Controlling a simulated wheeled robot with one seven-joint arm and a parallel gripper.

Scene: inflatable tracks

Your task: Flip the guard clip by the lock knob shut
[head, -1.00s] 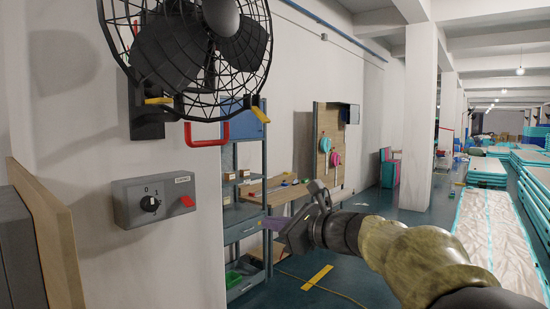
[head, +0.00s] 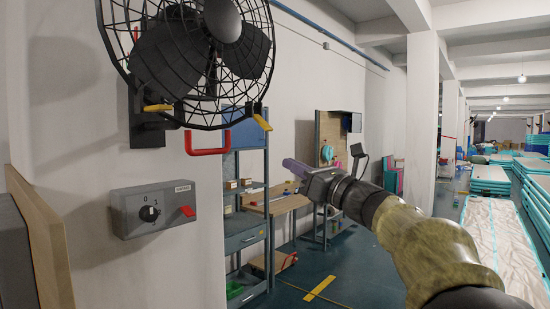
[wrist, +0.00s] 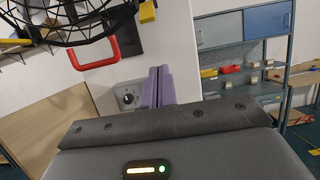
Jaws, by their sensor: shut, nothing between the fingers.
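The black wire fan guard (head: 200,60) is at the upper left of the head view, on a wall bracket (head: 148,128). One yellow clip (head: 158,107) lies near level by the bracket. Another yellow clip (head: 262,122) slants down at the guard's lower right rim, and a yellow clip (wrist: 147,12) also shows at the top of the wrist view. I cannot tell which part is the lock knob. My gripper (head: 290,166), with purple fingers, is shut and empty, right of and below the guard, apart from it. Its fingers (wrist: 158,86) point up in the wrist view.
A red handle (head: 208,140) hangs below the guard. A grey switch box (head: 153,208) with a dial and red switch is on the wall below. A blue-grey shelf (head: 246,200) and a workbench (head: 285,205) stand behind. Open floor lies to the right of the shelf.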

